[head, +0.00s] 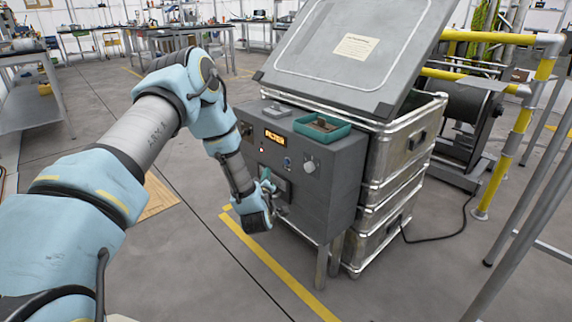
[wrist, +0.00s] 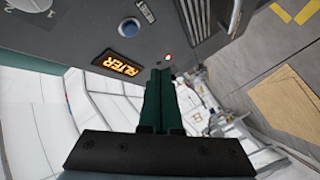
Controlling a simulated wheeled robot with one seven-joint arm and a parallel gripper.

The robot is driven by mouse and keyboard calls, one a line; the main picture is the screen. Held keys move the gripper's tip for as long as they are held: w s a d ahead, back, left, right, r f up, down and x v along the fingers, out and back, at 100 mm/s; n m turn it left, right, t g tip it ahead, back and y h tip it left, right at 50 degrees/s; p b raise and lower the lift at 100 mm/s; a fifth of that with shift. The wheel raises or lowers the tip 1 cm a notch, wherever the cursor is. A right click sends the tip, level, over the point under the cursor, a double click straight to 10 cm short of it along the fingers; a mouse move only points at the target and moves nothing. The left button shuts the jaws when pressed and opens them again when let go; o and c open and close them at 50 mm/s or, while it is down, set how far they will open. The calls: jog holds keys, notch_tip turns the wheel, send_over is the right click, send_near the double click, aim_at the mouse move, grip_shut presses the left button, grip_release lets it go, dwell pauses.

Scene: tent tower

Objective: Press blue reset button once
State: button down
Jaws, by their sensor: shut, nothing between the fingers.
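The blue reset button (head: 287,163) is a small round button on the front of a grey control box (head: 325,190), just left of the round pale knob (head: 309,167). In the wrist view the blue button (wrist: 129,27) shows whole in its pale ring, at the upper left. My gripper (head: 266,174) is in front of the box, lower left of the button. In the wrist view its green fingers (wrist: 157,73) are shut together and empty. The tips are apart from the button, to its lower right in that picture.
The panel also has a lit amber display (head: 274,137) and a small red light (wrist: 168,57). A teal tray (head: 322,129) sits on the box. Stacked metal cases (head: 395,150) stand behind, with a tilted grey lid (head: 350,45). Yellow railings (head: 519,118) are at right.

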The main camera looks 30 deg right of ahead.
jog(key=shift+w+d+b, duration=0.2)
jog(key=shift+d+b, duration=0.05)
jog(key=shift+d, duration=0.65)
jog(key=shift+w+d+b, duration=0.15)
jog(key=shift+d+b, duration=0.1)
jog(key=shift+d, duration=0.7)
jog(key=shift+w+d+b, duration=0.2)
jog(key=shift+d+b, duration=0.05)
jog(key=shift+d, duration=0.65)
jog(key=shift+d, duration=0.1)
jog(key=shift+d+b, duration=0.3)
jog(key=shift+w+d, duration=0.15)
jog(key=shift+d, duration=0.3)
dwell(0.5)
jog(key=shift+a, duration=0.15)
jog(key=shift+s+a, duration=0.2)
jog(key=shift+a, duration=0.55)
jog(key=shift+a, duration=0.1)
jog(key=shift+s+a+p, duration=0.2)
jog(key=shift+s+a, duration=0.05)
jog(key=shift+a, duration=0.95)
jog(key=shift+s+a+p, duration=0.15)
jog(key=shift+s+a, duration=0.05)
jog(key=shift+a, duration=0.95)
